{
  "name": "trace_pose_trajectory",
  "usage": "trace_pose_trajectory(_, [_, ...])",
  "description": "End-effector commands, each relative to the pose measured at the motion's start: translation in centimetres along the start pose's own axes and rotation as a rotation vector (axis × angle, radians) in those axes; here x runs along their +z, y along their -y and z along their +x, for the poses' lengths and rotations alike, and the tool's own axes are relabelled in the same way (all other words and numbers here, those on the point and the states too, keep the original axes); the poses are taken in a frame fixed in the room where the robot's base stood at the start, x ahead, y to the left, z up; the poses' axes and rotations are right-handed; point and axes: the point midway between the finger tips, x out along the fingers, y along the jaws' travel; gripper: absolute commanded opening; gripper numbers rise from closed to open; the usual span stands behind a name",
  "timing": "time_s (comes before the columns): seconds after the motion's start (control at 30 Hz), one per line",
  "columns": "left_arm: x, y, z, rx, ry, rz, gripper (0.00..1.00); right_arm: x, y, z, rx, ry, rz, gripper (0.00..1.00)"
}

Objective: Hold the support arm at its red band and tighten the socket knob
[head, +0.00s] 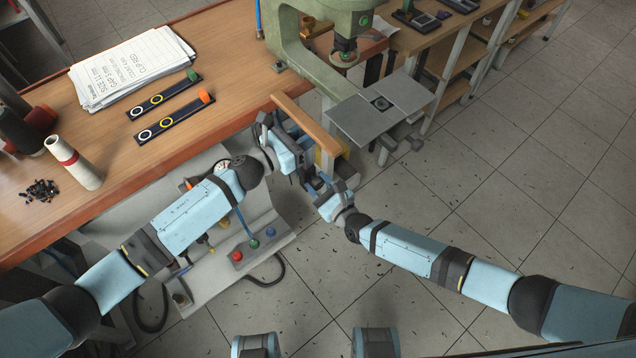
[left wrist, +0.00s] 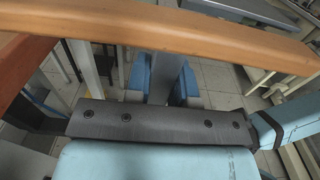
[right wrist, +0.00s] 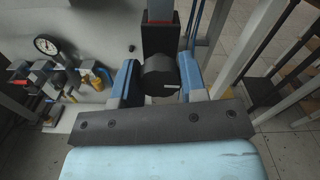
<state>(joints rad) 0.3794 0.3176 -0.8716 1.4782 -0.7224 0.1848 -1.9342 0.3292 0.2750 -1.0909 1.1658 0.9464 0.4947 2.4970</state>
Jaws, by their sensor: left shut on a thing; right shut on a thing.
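The grey support arm (left wrist: 160,78) runs between the two blue fingers of my left gripper (left wrist: 163,88), just below a wooden rail. The left gripper is shut on it. In the right wrist view the support arm (right wrist: 160,9) rises from a black socket (right wrist: 160,38), with a thin red band (right wrist: 160,22) at the joint. The black socket knob (right wrist: 160,76) sits between the fingers of my right gripper (right wrist: 161,84), which is shut on it. In the head view both grippers are close together beneath the rail and largely hide the support arm and knob.
The wooden rail (head: 305,122) crosses just above my grippers. The workbench (head: 225,60) carries papers (head: 130,68) and two dark strips. A green press (head: 300,62) with a grey table (head: 365,122) stands beyond. A button box (head: 254,245) is below; the floor at right is open.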

Motion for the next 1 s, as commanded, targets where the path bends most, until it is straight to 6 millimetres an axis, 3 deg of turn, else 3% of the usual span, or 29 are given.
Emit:
trace_pose_trajectory(0.6, [0.08,-0.01,0.02,0.000,0.001,0.000,0.00,-0.19,0.02,-0.11,0.000,-0.004,0.040,0.15])
trace_pose_trajectory(0.63, [0.07,-0.01,0.02,0.000,0.001,0.000,0.00,-0.19,0.01,-0.11,0.000,-0.004,0.040,0.44])
trace_pose_trajectory(0.73, [0.07,-0.01,0.02,0.000,0.001,0.000,0.00,-0.15,0.02,-0.09,0.000,-0.003,0.039,0.65])
trace_pose_trajectory(1.0, [0.07,0.00,0.03,0.000,0.001,0.000,0.00,-0.07,-0.01,-0.10,0.000,-0.002,0.040,0.65])
